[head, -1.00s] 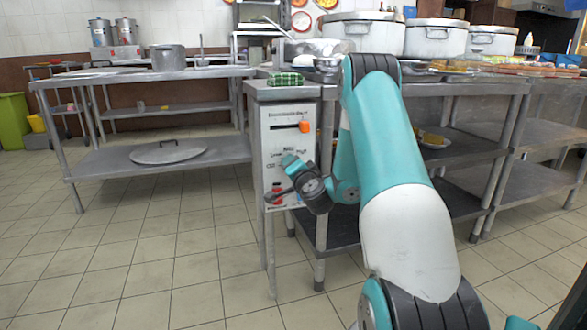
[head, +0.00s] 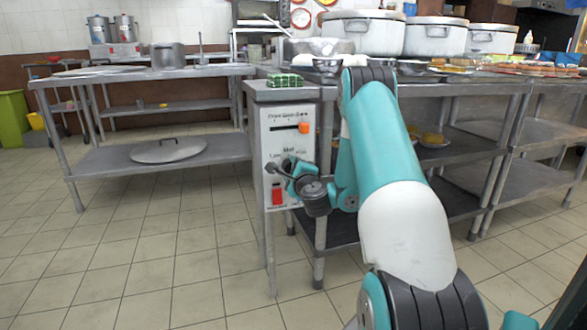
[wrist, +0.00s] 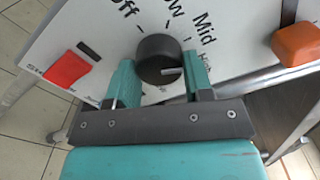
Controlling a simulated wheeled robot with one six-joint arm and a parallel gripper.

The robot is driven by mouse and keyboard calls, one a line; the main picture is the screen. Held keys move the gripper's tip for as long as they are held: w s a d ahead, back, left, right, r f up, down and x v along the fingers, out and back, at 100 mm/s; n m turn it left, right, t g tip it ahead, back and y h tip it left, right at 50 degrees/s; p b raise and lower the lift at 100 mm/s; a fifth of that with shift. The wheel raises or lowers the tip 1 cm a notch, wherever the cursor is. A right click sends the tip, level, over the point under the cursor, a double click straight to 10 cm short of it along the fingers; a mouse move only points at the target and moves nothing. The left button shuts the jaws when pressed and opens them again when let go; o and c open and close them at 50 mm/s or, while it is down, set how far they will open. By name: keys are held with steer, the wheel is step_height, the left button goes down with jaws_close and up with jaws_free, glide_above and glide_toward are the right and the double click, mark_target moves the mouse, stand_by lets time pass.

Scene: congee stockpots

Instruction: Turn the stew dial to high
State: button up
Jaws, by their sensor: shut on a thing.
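The stew dial (wrist: 158,48) is a round black knob on a white panel (head: 290,138). In the wrist view it sits between the two teal fingers of my gripper (wrist: 158,66), which is shut on it. The pale mark on the knob points right in that view, towards a label half hidden by the right finger, past "Mid". "Off", "ow" and "Mid" show around the knob. In the head view my gripper (head: 291,175) is against the panel's lower half and hides most of the dial.
Large pots (head: 376,36) stand on the counter behind my arm.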

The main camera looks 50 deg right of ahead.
steer(key=m, duration=0.2)
steer(key=m+p, duration=0.1)
steer(key=m, duration=0.1)
steer(key=shift+f+m, duration=0.2)
steer(key=shift+m, duration=0.1)
steer(key=shift+a, duration=0.1)
stand_by(0.4)
steer(key=o, duration=0.9)
